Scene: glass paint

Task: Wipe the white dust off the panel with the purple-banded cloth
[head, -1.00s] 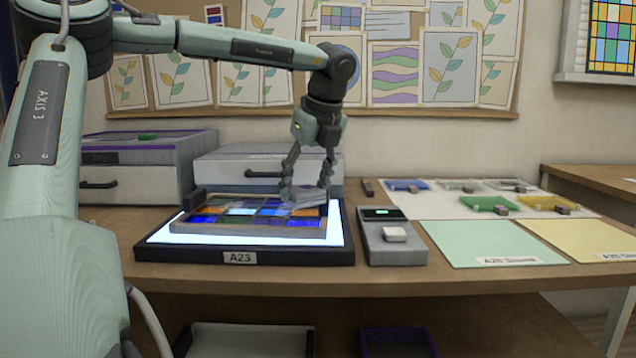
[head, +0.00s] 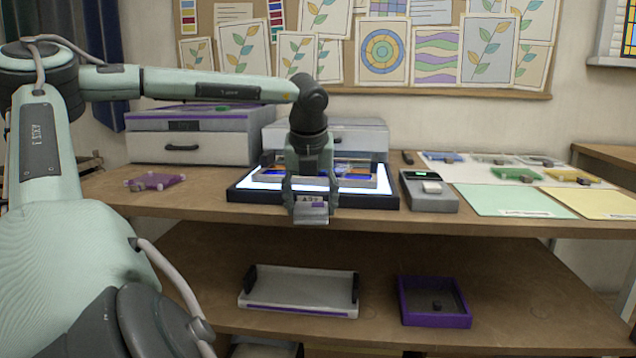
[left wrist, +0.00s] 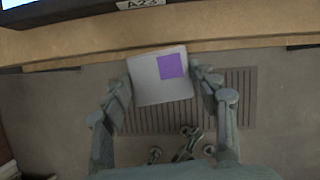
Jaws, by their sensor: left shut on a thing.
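My left gripper (head: 311,202) is shut on the cloth (head: 311,216), a flat pale grey pad with a purple patch. It holds the cloth in front of the light table's front edge, apart from the panel. In the left wrist view, the cloth (left wrist: 150,82) sits between both fingers (left wrist: 162,80), with the floor below. The framed panel (head: 355,170) lies on the lit light table (head: 240,195); blue and orange cells show. My gripper hides its middle, and I cannot tell whether white dust is on it. My right gripper is out of view.
A purple glass piece (head: 153,181) lies at the table's left. A grey device (head: 428,200) stands right of the light table, beside green (head: 510,200) and yellow mats. On the lower shelf are a white tray (head: 300,291) and a purple-rimmed tray (head: 435,318).

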